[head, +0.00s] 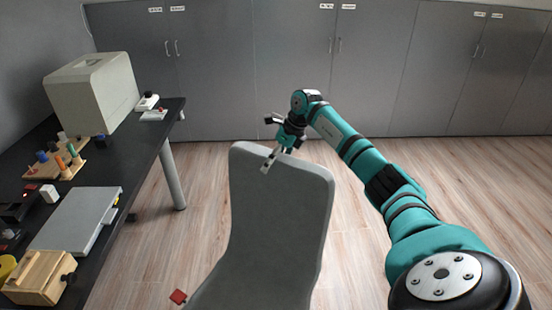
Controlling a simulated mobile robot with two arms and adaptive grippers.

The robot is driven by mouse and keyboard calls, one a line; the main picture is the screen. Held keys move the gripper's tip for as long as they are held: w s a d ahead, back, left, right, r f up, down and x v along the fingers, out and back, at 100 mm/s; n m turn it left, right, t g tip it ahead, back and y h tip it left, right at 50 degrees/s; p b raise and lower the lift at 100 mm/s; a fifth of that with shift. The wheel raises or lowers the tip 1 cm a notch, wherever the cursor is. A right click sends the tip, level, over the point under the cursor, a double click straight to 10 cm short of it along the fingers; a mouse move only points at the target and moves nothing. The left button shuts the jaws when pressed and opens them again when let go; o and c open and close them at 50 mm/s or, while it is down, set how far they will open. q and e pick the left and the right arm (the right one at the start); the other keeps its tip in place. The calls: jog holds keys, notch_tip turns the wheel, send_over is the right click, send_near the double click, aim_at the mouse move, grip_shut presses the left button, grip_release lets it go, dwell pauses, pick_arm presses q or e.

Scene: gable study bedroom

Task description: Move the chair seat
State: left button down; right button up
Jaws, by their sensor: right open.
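A grey chair (272,225) stands in the lower middle of the head view, its tall backrest upright. Its seat (240,288) is at the bottom of the picture and partly cut off by the edge. My right gripper (271,160) is open at the top edge of the backrest, with a finger in front of it. I cannot tell whether it touches the chair. My left gripper is not in view.
A black desk (140,150) at the left holds a beige box-shaped machine (92,95), a wooden peg board (55,160), a grey flat case (75,220) and a wooden box (38,278). Grey cabinets (220,70) line the back. Wooden floor (360,250) is clear right of the chair.

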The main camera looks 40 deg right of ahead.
jog(key=shift+c, duration=0.3)
jog(key=c, duration=1.6)
jog(key=shift+o, duration=0.2)
jog(key=shift+s, duration=0.1)
